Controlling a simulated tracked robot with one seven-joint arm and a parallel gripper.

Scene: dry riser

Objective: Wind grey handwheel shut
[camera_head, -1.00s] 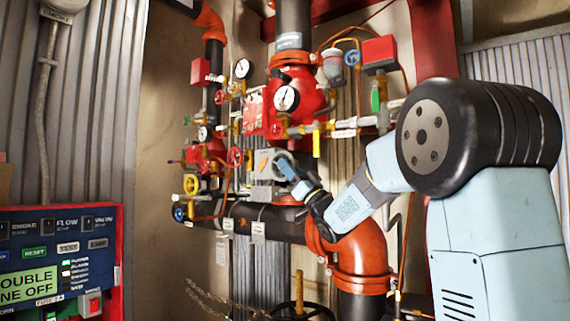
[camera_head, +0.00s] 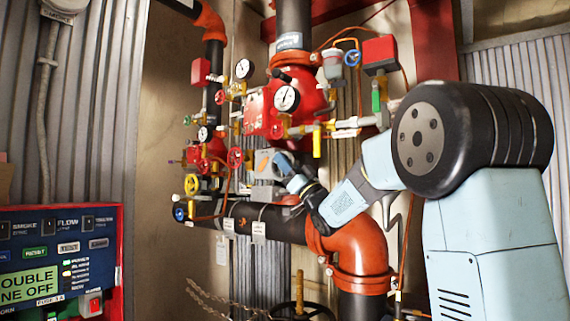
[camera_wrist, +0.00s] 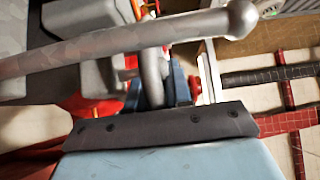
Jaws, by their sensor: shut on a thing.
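A grey box with an orange pointer (camera_head: 264,161) sits on the dark horizontal pipe in the head view. My gripper (camera_head: 285,168) is at the right side of this box and covers most of what it holds. In the wrist view, my blue fingers (camera_wrist: 157,92) stand on either side of a curved grey piece of the handwheel (camera_wrist: 154,68), shut on it. A long grey bar with a ball end (camera_wrist: 130,42) crosses the wrist view in front of the fingers. The full handwheel rim is hidden in the head view.
Red valve bodies with gauges (camera_head: 286,98) and small handwheels crowd the wall above and left. An orange elbow pipe (camera_head: 362,246) lies below my forearm. A panel with lit labels (camera_head: 60,262) stands at the lower left.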

